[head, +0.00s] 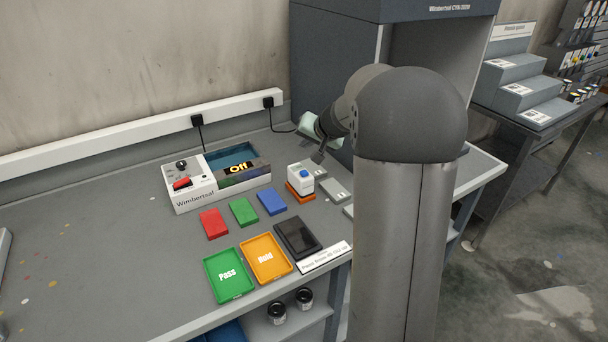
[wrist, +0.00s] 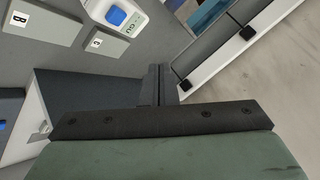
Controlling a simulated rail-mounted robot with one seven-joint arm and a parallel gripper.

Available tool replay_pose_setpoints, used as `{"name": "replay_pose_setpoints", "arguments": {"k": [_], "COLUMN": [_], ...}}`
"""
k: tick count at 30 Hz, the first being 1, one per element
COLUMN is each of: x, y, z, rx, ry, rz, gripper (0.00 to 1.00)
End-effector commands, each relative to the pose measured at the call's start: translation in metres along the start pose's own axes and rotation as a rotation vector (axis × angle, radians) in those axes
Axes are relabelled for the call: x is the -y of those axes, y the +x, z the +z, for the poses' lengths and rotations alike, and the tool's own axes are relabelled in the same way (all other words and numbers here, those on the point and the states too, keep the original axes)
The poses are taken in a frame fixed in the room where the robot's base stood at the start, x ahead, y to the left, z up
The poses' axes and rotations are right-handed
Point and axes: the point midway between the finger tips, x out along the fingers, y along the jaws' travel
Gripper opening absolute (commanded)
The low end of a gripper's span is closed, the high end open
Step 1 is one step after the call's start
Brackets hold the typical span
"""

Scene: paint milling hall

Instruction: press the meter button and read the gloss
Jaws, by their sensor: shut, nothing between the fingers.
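The gloss meter (head: 299,181) is a small white block with a blue button on top. It stands on an orange panel (head: 301,195) on the grey bench. In the wrist view the meter (wrist: 132,23) is cut off by the top edge, with its blue button (wrist: 116,16) and a small display marked GU; no number is readable. My gripper (head: 318,158) is just behind and right of the meter in the head view, above the bench and apart from the button. Its fingers (wrist: 161,72) are shut together with nothing between them.
Grey lettered panels (head: 336,190) lie right of the meter. Red (head: 214,223), green and blue panels lie left. A Wimbertsal unit (head: 192,186) showing "Off" stands behind them. Pass (head: 232,293) and Hold trays lie in front. A large grey cabinet (head: 328,60) stands behind my arm.

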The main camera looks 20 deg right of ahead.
Motion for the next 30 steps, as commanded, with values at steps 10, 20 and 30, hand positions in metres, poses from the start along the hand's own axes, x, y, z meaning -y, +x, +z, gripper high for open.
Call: {"name": "replay_pose_setpoints", "arguments": {"k": [10, 20, 30], "x": [-0.029, -0.034, -0.034], "y": [0.04, 0.046, 0.046], "z": [0.029, 0.034, 0.034], "rx": [0.0, 0.0, 0.0], "ry": [-0.001, -0.001, 0.0], "rz": [0.0, 0.0, 0.0], "gripper": [0.0, 0.0, 0.0]}}
